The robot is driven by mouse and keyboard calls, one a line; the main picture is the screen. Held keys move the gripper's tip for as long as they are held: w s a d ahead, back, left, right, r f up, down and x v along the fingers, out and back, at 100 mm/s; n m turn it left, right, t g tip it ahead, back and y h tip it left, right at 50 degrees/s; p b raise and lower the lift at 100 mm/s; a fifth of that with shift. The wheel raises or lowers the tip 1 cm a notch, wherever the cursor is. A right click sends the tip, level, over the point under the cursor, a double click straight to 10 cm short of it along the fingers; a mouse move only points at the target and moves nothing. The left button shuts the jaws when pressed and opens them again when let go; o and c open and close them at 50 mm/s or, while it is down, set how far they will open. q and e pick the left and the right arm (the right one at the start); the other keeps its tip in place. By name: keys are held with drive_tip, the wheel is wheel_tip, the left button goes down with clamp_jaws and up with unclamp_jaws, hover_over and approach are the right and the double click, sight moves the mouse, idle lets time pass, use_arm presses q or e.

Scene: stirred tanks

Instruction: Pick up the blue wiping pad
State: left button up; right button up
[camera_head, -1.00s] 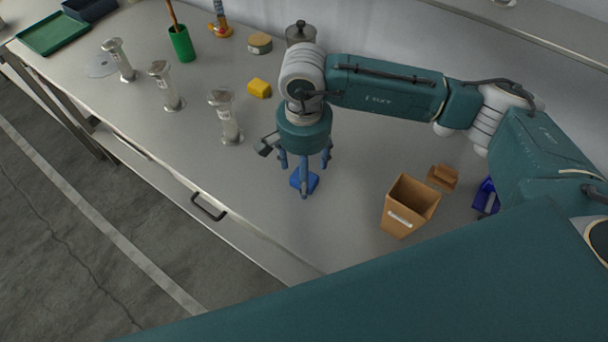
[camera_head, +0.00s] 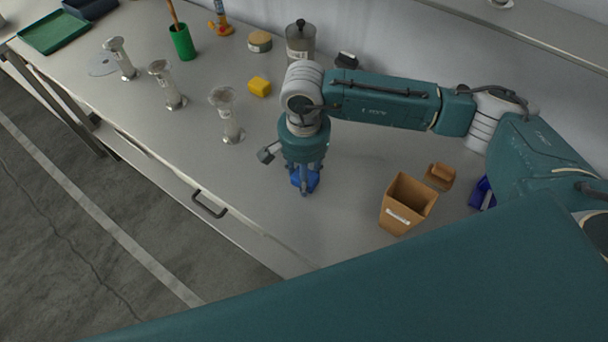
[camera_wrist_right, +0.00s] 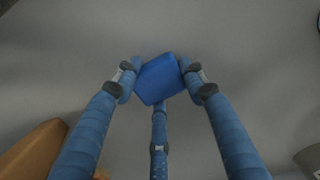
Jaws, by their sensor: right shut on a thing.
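The blue wiping pad (camera_head: 311,184) is at the fingertips of my right gripper (camera_head: 304,182), low over the grey bench. In the right wrist view the pad (camera_wrist_right: 160,78) sits between the blue fingers of the gripper (camera_wrist_right: 158,85), which are shut on it from both sides and below. The fingers hide part of the pad in the head view. I cannot tell whether the pad touches the bench. My left gripper is not in view.
A brown open box (camera_head: 408,204), a small brown block (camera_head: 440,176) and a dark blue item (camera_head: 483,193) stand to the right. The bench's front edge is close.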

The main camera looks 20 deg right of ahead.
drive_tip(key=shift+r, duration=0.1)
wheel_tip(320, 180, up, 20)
drive_tip(key=b, duration=0.4)
drive_tip(key=shift+b, duration=0.4)
drive_tip(key=shift+o, duration=1.1)
drive_tip(key=shift+c, duration=1.4)
